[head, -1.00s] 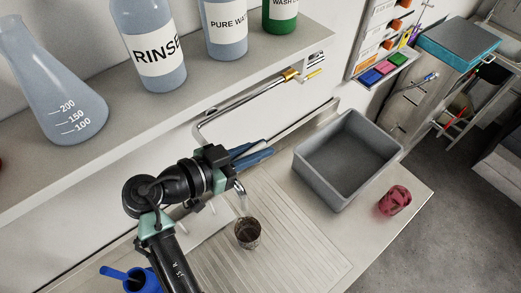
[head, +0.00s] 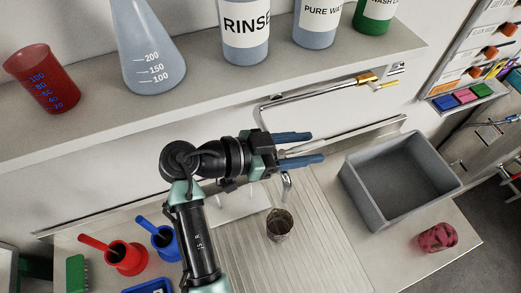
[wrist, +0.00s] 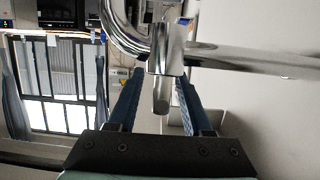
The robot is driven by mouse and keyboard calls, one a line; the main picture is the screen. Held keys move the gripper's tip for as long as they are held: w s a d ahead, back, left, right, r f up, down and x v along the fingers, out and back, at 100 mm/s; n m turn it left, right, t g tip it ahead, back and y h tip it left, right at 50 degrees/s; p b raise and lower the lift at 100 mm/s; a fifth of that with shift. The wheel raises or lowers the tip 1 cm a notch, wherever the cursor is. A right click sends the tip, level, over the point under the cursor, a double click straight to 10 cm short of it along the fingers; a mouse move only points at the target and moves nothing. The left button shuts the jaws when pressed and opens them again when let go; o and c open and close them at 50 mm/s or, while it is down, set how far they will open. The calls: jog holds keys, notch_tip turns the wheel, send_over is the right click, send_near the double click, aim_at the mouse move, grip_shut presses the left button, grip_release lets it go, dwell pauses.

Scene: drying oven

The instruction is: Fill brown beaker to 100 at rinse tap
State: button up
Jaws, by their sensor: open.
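The brown beaker (head: 280,228) stands upright on the ribbed draining board (head: 335,262) in the head view, just below a chrome spout end (head: 287,183). The level inside it and its marks cannot be read. The chrome tap pipe (head: 310,97) runs along the wall from a brass valve (head: 367,79) and bends down behind my gripper. My gripper (head: 316,148) is open and empty, above and behind the beaker. In the wrist view, the chrome pipe (wrist: 165,58) crosses just in front of my gripper (wrist: 158,85).
A grey basin (head: 400,180) and a red-pink object (head: 437,237) are at the right. A shelf (head: 215,87) above holds a red beaker (head: 42,80), a flask (head: 148,55) and bottles. Red (head: 125,256) and blue (head: 163,240) holders stand at the left.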

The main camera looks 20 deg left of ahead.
jog(key=b+v, duration=0.3)
jog(key=v, duration=0.7)
jog(key=shift+s+a+r, duration=0.2)
jog(key=shift+s, duration=0.05)
